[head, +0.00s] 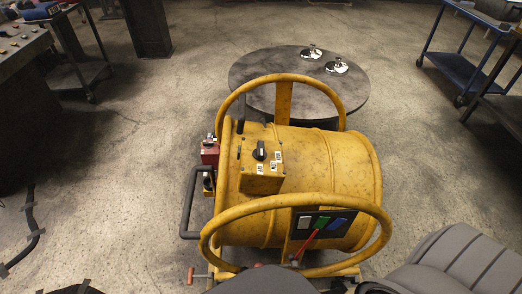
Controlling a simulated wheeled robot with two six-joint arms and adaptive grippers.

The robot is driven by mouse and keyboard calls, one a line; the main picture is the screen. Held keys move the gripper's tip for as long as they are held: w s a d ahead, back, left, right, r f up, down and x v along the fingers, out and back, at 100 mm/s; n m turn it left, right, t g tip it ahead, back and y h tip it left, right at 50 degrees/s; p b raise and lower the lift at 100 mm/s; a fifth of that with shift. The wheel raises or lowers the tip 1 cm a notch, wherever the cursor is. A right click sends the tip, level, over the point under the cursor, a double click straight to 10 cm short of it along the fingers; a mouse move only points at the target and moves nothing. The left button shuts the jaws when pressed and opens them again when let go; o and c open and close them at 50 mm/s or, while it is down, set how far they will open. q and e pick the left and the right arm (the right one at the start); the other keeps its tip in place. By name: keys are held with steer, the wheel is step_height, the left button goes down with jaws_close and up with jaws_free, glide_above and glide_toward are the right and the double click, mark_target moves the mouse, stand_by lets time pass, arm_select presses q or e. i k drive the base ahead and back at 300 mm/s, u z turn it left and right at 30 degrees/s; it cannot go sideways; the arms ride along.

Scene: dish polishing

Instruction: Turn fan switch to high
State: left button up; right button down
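A yellow drum-shaped fan (335,160) with tubular hoop guards stands in the middle of the head view. A yellow control box (262,184) sits on top of its left part. A black rotary switch (260,150) is on this box, with its pointer roughly along the up-down direction of the picture. Small white labels (275,168) lie around the switch; their text is too small to read, so I cannot tell the setting. Neither of my grippers shows in this view, and nothing touches the switch.
A low round table (250,72) with shiny metal pieces (337,66) stands behind the fan. A black handle (187,205) sticks out at the fan's left. A grey padded thing (475,262) fills the lower right corner.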

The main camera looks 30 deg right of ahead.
mark_target(259, 153)
steer(key=u, duration=1.15)
steer(key=i, duration=0.65)
steer(key=z, duration=2.6)
